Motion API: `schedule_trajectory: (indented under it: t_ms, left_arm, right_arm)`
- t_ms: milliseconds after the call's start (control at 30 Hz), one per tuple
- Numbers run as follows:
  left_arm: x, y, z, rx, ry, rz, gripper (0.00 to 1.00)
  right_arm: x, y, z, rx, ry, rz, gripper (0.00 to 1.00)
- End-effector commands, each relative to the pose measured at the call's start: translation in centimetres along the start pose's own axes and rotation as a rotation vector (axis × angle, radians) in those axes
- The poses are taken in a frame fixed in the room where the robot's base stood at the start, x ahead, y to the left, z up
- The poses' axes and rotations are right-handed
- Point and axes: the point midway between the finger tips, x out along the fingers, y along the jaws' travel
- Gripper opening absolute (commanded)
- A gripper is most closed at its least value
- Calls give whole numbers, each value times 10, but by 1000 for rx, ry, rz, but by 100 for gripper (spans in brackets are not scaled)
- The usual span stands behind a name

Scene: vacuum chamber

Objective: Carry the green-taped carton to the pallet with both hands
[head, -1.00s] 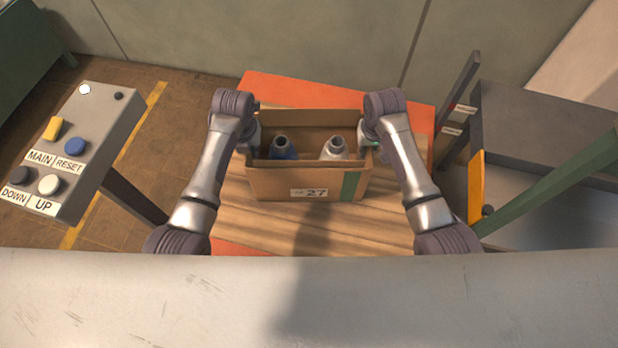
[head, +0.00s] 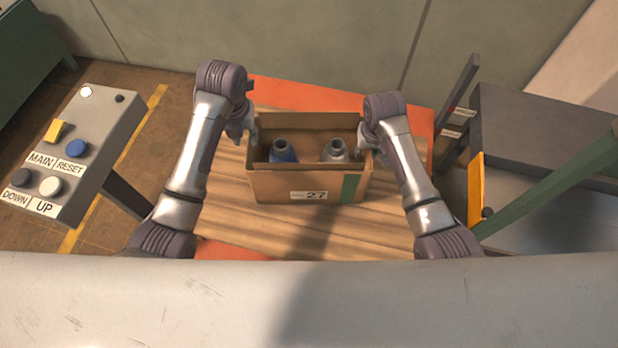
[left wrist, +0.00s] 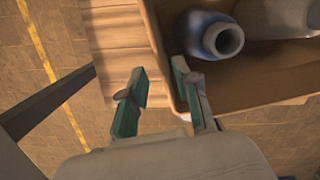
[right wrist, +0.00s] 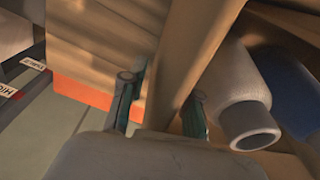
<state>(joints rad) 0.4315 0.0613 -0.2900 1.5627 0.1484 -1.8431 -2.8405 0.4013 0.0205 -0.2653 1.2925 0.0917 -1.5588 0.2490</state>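The green-taped carton (head: 275,187) is an open brown box with a "27" label and a green strip at its front right. It stands upright on the wooden slatted pallet (head: 300,232). A blue bottle (head: 284,152) and a white bottle (head: 336,151) stand inside. My left gripper (head: 248,135) is at the carton's left side; in the left wrist view its fingers (left wrist: 158,95) are apart around the wall's line, with a gap. My right gripper (head: 372,150) is at the right wall; its spread fingers (right wrist: 163,100) lie either side of the wall. Contact there is unclear.
A button panel (head: 75,150) stands at the left. An orange-red surface (head: 310,95) shows beyond and around the pallet. Grey and green framework with a yellow plate (head: 476,188) is close on the right. A pale rounded surface (head: 300,300) crosses the foreground.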

Motion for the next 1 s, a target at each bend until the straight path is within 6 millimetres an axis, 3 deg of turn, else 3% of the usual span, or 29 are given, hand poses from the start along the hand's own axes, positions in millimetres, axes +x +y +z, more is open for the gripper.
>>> schedule_trajectory:
  t_ms: [133,367,800,1000]
  left_arm:
    - [-20,0,1,0,-2,1,31]
    - [-29,0,0,0,1,1,31]
    - [-28,0,0,0,1,1,31]
    - [-28,0,0,0,1,1,31]
  right_arm:
    - [0,0,0,0,0,0,31]
    - [-12,0,-1,0,3,-1,31]
    - [-99,0,-1,0,3,-1,31]
    - [-118,0,-1,0,0,-1,31]
